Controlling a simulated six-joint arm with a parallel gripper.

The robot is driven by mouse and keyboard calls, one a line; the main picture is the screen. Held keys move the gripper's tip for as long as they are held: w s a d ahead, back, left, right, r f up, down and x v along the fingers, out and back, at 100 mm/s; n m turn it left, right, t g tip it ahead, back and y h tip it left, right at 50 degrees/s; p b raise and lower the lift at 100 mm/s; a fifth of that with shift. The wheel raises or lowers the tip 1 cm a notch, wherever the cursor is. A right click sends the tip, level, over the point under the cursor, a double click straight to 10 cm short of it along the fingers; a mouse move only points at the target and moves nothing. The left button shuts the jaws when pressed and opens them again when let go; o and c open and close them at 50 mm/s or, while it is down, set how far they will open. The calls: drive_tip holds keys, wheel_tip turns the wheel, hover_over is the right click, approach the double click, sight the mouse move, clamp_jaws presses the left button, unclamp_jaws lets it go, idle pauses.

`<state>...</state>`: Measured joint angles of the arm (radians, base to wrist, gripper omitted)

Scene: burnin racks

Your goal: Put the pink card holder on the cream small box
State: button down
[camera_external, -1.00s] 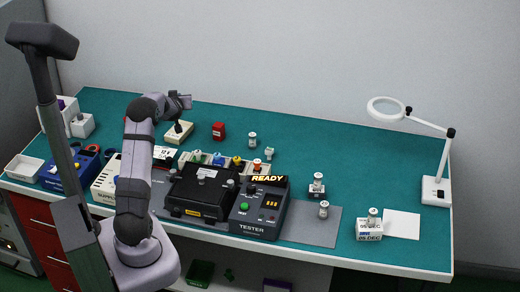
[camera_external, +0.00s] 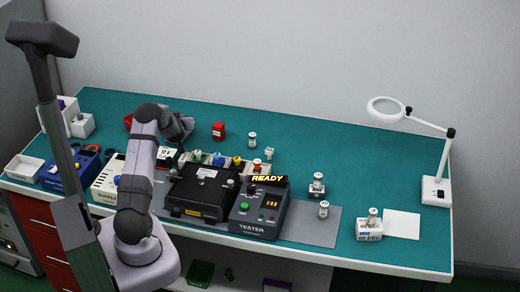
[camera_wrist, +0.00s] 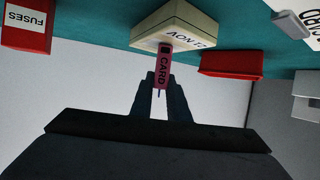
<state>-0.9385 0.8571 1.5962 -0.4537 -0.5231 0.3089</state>
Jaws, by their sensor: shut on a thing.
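The pink card holder (camera_wrist: 163,68), marked CARD, is held between the two dark fingers of my gripper (camera_wrist: 161,92) in the wrist view. Its far end overlaps the near side of the cream small box (camera_wrist: 188,28), which carries dark lettering. I cannot tell whether the holder touches the box. In the external view my gripper (camera_external: 184,134) is low at the back left of the bench, and my arm hides the cream box and the card holder.
A red FUSES box (camera_wrist: 27,25) is left of the cream box in the wrist view; another red object (camera_wrist: 232,65) is close on its right. In the external view, the black tester (camera_external: 262,212) and a row of coloured-knob parts stand in front. The teal bench is clear at back right.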

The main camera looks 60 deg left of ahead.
drive_tip(key=shift+f, duration=0.1)
drive_tip(key=c, duration=1.7)
unclamp_jaws()
drive_tip(key=shift+r, duration=0.25)
drive_tip(key=shift+s+d, duration=0.1)
drive_tip(key=shift+d, duration=0.15)
drive_tip(key=b+v, duration=0.2)
drive_tip(key=v, duration=0.9)
drive_tip(key=shift+s+d, duration=0.15)
drive_tip(key=shift+d, duration=0.05)
